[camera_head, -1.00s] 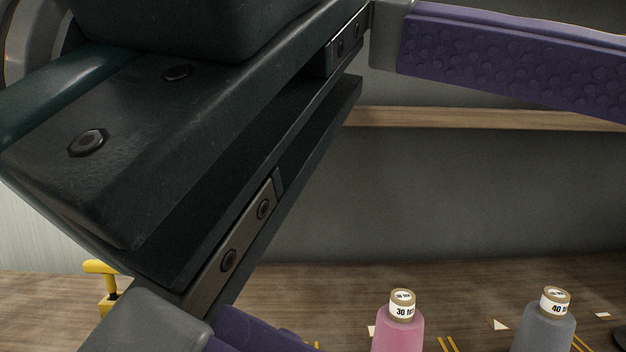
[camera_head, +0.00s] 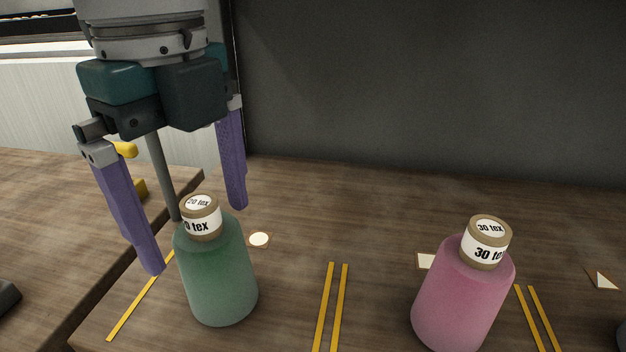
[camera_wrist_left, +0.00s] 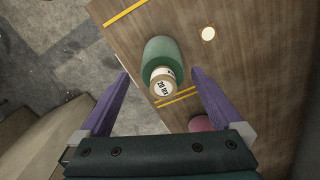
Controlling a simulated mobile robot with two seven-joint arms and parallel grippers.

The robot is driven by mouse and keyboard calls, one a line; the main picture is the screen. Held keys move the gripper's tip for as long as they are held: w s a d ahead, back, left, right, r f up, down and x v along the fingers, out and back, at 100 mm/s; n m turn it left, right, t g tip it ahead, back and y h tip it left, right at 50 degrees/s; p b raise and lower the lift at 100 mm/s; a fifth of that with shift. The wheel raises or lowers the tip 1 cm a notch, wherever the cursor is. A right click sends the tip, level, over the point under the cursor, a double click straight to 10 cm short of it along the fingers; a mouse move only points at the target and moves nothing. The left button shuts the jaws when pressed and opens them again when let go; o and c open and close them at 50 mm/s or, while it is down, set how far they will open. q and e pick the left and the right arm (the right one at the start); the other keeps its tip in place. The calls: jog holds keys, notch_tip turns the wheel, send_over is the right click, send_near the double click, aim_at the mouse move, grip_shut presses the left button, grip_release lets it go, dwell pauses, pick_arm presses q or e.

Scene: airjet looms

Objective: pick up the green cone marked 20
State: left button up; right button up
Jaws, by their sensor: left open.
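The green cone (camera_head: 217,275) stands upright on the wooden table, with a brown top and a white label reading 20 tex. It also shows in the left wrist view (camera_wrist_left: 161,52), near the top, with its labelled top toward the camera. My left gripper (camera_head: 196,238) is open, with purple fingers pointing down, above and behind the cone in the head view. In the left wrist view the two fingers (camera_wrist_left: 158,72) spread to either side of the cone's labelled top, with gaps on both sides. Nothing is held. My right gripper is not in view.
A pink cone (camera_head: 464,300) marked 30 tex stands to the right, beyond a pair of yellow lines (camera_head: 330,306). A white round marker (camera_head: 259,239) lies beside the green cone. A grey pole (camera_head: 162,176) and yellow object stand behind the left finger. A dark wall backs the table.

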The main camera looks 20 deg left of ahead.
aim_at(210, 242)
pick_arm(q)
notch_tip(210, 242, down, 4)
jog(key=shift+w+d+f, duration=0.1)
jog(key=shift+w, duration=0.05)
jog(key=c, duration=1.5)
notch_tip(210, 242, up, 20)
jog(key=p, duration=1.6)
jog(key=o, duration=1)
jog(key=c, duration=0.9)
